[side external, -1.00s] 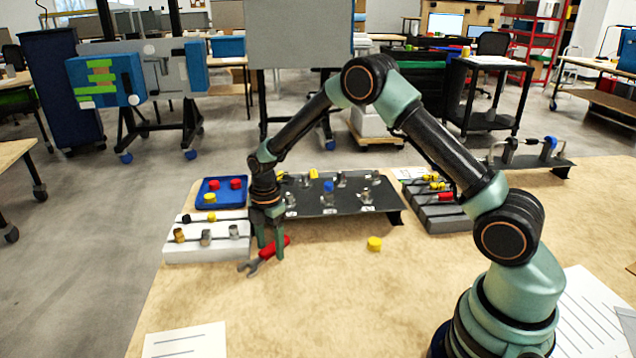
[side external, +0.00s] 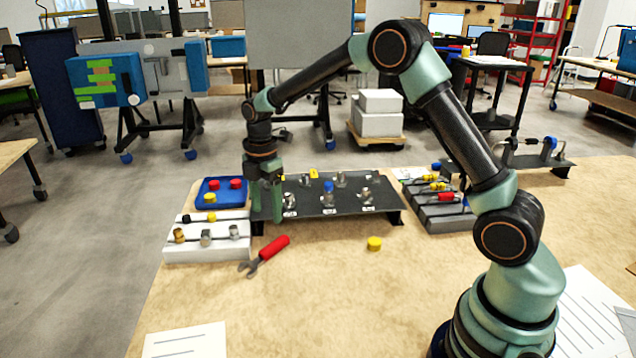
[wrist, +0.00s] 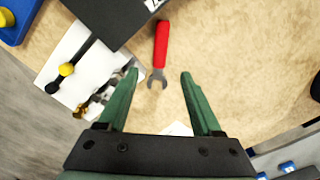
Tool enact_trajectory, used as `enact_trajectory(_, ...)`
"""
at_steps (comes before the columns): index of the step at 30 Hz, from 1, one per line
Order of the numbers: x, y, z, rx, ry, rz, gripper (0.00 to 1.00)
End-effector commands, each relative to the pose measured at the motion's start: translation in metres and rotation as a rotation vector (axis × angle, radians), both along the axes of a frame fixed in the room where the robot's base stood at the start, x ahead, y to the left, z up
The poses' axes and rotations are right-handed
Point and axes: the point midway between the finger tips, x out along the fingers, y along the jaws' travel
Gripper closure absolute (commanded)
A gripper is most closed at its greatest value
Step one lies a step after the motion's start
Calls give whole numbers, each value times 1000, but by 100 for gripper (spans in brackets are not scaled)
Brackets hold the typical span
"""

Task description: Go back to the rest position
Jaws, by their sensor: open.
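My gripper (side external: 265,203) hangs from my raised arm, fingers pointing down, in front of the left end of the dark panel in the side view. Its two green fingers also show in the wrist view (wrist: 160,85), apart, with nothing between them. A wrench with a red handle (side external: 272,250) lies on the wooden table below and clear of the fingers. In the wrist view the same red-handled wrench (wrist: 161,45) lies beyond the fingertips.
The dark panel (side external: 375,200) carries several fittings. A white block (side external: 240,250) with fittings and a blue tray (side external: 203,203) with red and yellow caps stand left. A grey block (side external: 440,218) stands right. A yellow cap (side external: 374,243) lies on open table.

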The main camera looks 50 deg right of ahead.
Motion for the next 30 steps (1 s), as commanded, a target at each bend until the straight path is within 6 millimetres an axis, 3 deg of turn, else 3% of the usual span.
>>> enact_trajectory(11, -1, 0, 16, 0, -2, -8, 34)
enact_trajectory(16, -11, 1, 41, 2, -44, -123, 34)
enact_trajectory(24, -58, 2, 103, 42, -163, -507, 34)
enact_trajectory(30, -100, 3, 132, 103, -244, -798, 34)
